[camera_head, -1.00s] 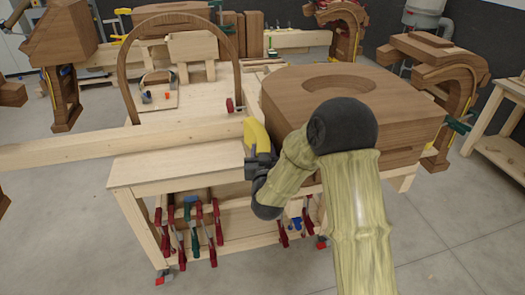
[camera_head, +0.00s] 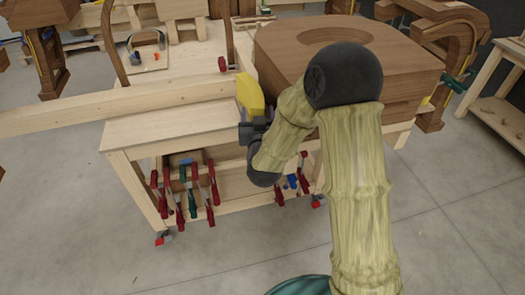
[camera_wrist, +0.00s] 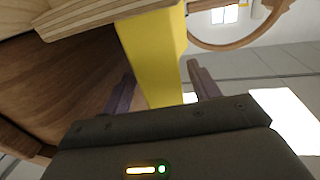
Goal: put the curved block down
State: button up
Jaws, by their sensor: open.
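The curved block looks to be the yellow piece (camera_head: 250,95) at the front left side of the big wooden form, above the workbench's right part. My gripper (camera_head: 246,120) is just in front of its lower end. In the wrist view the yellow block (camera_wrist: 152,50) stands between my two spread fingers (camera_wrist: 162,88). A gap shows between it and the right finger; contact on the left side is unclear. My gripper is open around the block. The block's underside and what bears it are hidden.
The workbench (camera_head: 150,130) has bare top left of my gripper, with a long plank (camera_head: 110,103) behind. The large wooden form (camera_head: 290,50) stands close on the right. Several clamps (camera_head: 190,190) hang under the bench. Floor is clear in front.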

jog(key=s+d+b, duration=0.1)
jog(key=s+b, duration=0.6)
jog(key=s, duration=0.2)
jog(key=shift+s+d+f, duration=0.15)
jog(key=shift+s+f, duration=0.05)
jog(key=shift+s, duration=0.05)
jog(key=shift+s+b, duration=0.1)
jog(key=shift+b, duration=0.35)
jog(key=s+b, duration=0.2)
jog(key=b, duration=0.1)
jog(key=s+b, duration=0.2)
jog(key=shift+d+r+b, duration=0.2)
jog(key=shift+b, duration=0.2)
